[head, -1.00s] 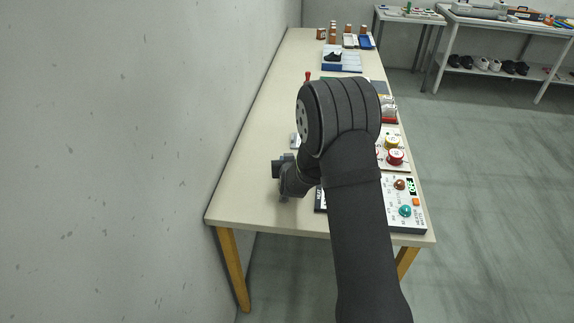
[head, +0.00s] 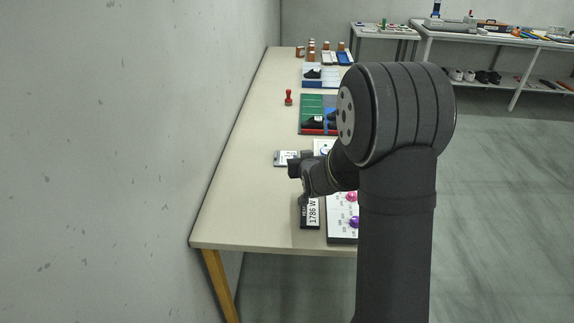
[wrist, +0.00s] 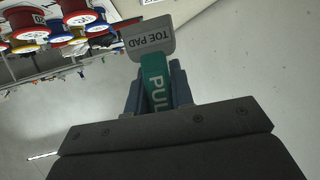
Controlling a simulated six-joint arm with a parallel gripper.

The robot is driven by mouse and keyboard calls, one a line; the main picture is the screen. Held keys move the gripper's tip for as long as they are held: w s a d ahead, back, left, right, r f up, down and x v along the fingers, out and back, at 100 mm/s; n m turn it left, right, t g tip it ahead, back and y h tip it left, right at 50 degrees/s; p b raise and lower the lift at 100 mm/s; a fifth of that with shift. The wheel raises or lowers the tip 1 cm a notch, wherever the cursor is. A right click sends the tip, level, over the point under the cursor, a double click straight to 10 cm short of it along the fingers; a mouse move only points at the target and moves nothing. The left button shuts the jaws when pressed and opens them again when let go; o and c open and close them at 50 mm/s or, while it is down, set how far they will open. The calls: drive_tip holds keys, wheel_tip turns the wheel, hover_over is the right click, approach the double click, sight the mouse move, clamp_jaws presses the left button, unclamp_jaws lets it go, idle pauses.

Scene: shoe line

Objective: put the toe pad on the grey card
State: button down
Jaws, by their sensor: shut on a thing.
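My gripper (wrist: 155,85) is shut on the green pull tab (wrist: 155,80) of the toe pad. The pad's grey end (wrist: 150,38), lettered TOE PAD, sticks out beyond the fingers in the wrist view.
The black display (head: 311,213) reads 1786 W, beside a white panel (head: 340,230) with pink and purple knobs. A red stamp (head: 288,97) and a green-and-blue tray (head: 312,103) stand farther back. The table's left strip is clear, along a wall. Several spools show in the wrist view (wrist: 65,30).

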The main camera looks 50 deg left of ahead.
drive_tip(key=shift+w+d+r, duration=0.2)
drive_tip(key=shift+w+d, duration=0.05)
drive_tip(key=shift+d, duration=0.05)
drive_tip(key=shift+w+r, duration=0.2)
drive_tip(key=shift+w, duration=0.05)
drive_tip(key=w+a+r+n+g, duration=0.1)
drive_tip(key=w+a, duration=0.4)
drive_tip(key=n+g, duration=0.1)
hover_over(286, 157)
drive_tip(key=s+d, duration=0.2)
drive_tip(key=d, duration=0.1)
drive_tip(key=shift+y, duration=0.4)
drive_tip(key=f, duration=0.7)
drive_tip(key=shift+s+a+f, duration=0.1)
drive_tip(key=shift+s+a, duration=0.1)
drive_tip(key=shift+f, duration=1.85)
